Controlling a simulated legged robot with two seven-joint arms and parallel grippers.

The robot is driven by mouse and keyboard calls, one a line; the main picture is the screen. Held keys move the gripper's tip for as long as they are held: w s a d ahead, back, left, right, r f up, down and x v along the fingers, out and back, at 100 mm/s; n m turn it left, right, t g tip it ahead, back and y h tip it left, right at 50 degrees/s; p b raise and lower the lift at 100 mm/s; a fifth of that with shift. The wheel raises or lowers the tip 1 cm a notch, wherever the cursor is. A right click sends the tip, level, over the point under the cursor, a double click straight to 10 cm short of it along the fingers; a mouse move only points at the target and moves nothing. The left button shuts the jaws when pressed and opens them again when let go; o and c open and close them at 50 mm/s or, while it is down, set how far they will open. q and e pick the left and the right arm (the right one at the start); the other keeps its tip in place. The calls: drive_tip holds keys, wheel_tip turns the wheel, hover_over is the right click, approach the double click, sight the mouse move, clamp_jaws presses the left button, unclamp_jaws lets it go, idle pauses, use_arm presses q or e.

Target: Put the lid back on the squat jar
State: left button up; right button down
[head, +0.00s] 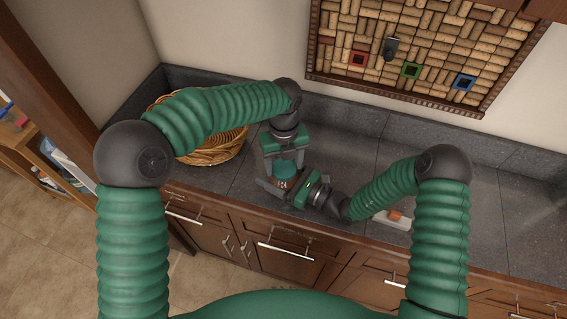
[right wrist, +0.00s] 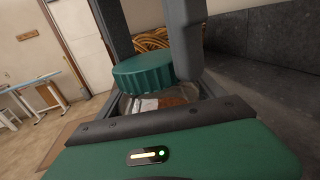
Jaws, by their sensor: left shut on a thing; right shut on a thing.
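The green ribbed lid (head: 285,169) is between the fingers of my left gripper (head: 284,174), which reaches down from above and is shut on it. The squat jar (head: 282,184), with a reddish label, is directly under the lid. My right gripper (head: 288,188) comes in from the right, low over the counter, and is shut on the jar. In the right wrist view the lid (right wrist: 145,76) is over the clear jar (right wrist: 150,103), displaced somewhat to the left. The fingers partly hide the jar. I cannot tell whether lid and rim touch.
A wicker basket (head: 212,150) stands on the grey counter (head: 345,150) behind my left arm. A white and orange item (head: 393,217) lies near the front edge, beside my right arm. A cork board (head: 425,50) hangs on the wall. Counter to the right is clear.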

use_arm(q)
drive_tip(key=m, duration=0.6)
drive_tip(key=shift+w+m, duration=0.1)
drive_tip(key=shift+m, duration=0.2)
use_arm(e)
drive_tip(key=shift+f, duration=0.1)
use_arm(q)
drive_tip(key=m, duration=0.5)
drive_tip(key=o, duration=1.3)
drive_tip(key=shift+d+r, duration=0.1)
wheel_tip(320, 180, up, 4)
drive_tip(key=shift+r, duration=0.15)
